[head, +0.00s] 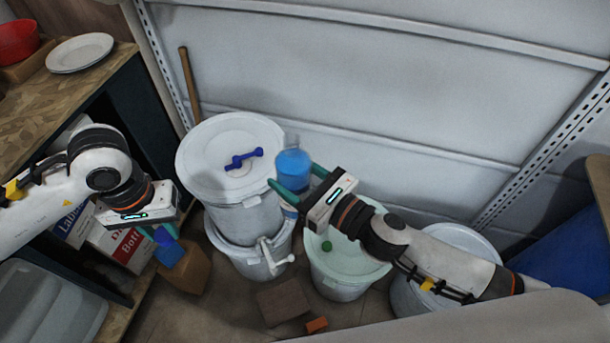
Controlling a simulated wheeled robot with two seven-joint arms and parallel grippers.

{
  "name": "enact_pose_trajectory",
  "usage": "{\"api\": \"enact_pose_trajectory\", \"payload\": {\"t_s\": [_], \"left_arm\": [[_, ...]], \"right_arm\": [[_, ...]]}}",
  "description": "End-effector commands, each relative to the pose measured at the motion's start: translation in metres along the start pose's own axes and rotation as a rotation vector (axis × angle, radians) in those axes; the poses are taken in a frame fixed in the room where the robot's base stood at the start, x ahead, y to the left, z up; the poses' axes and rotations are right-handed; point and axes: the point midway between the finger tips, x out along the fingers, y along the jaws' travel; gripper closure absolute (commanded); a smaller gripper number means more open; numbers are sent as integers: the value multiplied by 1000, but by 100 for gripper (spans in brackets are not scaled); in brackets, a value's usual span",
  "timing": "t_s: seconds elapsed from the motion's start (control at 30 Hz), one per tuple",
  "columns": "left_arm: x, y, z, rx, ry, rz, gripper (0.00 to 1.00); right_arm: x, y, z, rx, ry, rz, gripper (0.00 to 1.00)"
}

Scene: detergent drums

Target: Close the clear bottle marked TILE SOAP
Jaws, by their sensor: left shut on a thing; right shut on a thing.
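A clear bottle with blue contents (293,168) is held upright or nearly so between the teal fingers of my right gripper (302,182), which is shut on it. It is beside the large white drum, and its top faces up toward the camera. No marking on it can be read from here. My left gripper (167,236) is shut on a small blue piece, seemingly a cap (168,254), in front of the shelf. The piece is well apart from the bottle, and the fingers partly hide it.
A lidded white drum (205,160) with a blue handle and a tap stands at centre. A pale green bucket (345,285) holding a green ball is under my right arm. A brown box (187,270), a dark block (283,302) and an orange block (317,324) lie on the floor.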

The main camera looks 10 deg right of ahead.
Motion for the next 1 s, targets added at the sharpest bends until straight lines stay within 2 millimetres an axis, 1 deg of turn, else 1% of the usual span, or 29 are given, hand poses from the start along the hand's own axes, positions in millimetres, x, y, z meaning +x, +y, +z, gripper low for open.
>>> {"api": "enact_pose_trajectory", "payload": {"t_s": [0.33,0.47,0.57,0.67,0.8,0.87,1.0], "left_arm": [[0,0,0,0,0,0,91],[-5,-10,6,7,-4,-1,91],[-16,-28,16,22,-7,-2,91],[-34,-55,30,42,-10,0,91],[-66,-98,47,68,-11,3,91],[-80,-116,52,77,-11,5,91],[-118,-156,61,83,-11,6,91]], "right_arm": [[1,0,0,0,0,-4,88],[1,0,-1,0,2,-4,88],[1,0,-1,-1,2,-4,88],[1,0,-2,-1,3,-4,88],[1,0,-2,-1,4,-4,88],[1,0,-2,-1,4,-4,88],[1,0,-2,-1,4,-4,88]]}}
